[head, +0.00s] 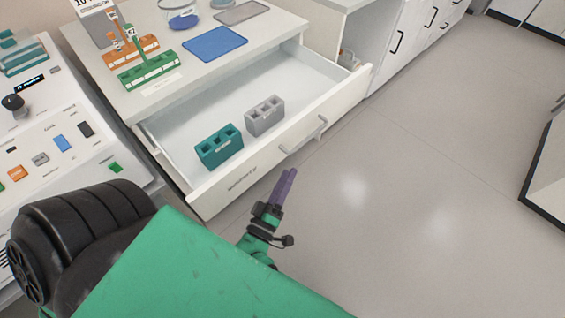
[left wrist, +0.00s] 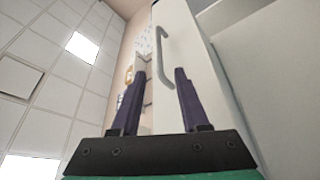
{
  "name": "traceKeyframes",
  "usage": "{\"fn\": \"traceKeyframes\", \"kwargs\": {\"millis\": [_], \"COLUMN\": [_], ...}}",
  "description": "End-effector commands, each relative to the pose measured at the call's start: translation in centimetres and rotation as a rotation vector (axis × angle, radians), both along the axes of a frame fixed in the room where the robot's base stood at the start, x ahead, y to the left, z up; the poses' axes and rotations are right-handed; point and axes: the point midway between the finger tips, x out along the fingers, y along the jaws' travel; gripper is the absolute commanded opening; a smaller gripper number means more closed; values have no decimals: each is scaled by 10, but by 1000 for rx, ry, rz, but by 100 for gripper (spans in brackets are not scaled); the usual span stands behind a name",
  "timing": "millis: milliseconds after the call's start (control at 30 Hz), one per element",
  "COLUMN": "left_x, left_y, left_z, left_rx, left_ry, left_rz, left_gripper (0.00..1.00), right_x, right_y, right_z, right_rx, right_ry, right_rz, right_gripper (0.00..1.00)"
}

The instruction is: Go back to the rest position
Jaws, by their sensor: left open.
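My left gripper (head: 284,188) is in front of the open drawer (head: 255,158), low in the middle of the head view, with purple fingers. In the left wrist view its two fingers (left wrist: 161,82) stand apart with nothing between them. The drawer front and its handle (left wrist: 162,50) show beyond the fingers, apart from them. My right gripper is in neither view.
The pulled-out drawer holds a teal rack (head: 219,147) and a grey rack (head: 265,116). The counter above carries a blue tray (head: 214,44), an orange rack (head: 128,50) and a green rack (head: 148,76). A panel with switches (head: 62,135) stands at left. The floor (head: 420,180) at right is clear.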

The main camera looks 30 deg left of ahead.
Motion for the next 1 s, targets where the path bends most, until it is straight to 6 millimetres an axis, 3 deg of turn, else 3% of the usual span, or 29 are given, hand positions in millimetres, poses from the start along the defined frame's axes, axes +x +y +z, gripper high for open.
{"fn": "traceKeyframes", "kwargs": {"millis": [100,200,667,733,767,867,1000], "left_x": [-18,-23,-23,-22,-21,-19,-41], "left_y": [-1,-1,-1,-3,-5,-13,-9], "left_z": [-5,-5,-5,-12,-20,-74,-198], "left_rx": [2,1,2,23,48,203,530], "left_ry": [2,-1,-1,18,39,180,520], "left_rz": [-1,0,0,-12,-25,-111,-299], "left_gripper": [45,45,45,45,45,45,45], "right_x": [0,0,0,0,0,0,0], "right_y": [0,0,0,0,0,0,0], "right_z": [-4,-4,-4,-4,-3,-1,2], "right_rx": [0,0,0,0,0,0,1], "right_ry": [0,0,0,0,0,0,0], "right_rz": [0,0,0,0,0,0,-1], "right_gripper": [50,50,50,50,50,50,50]}}
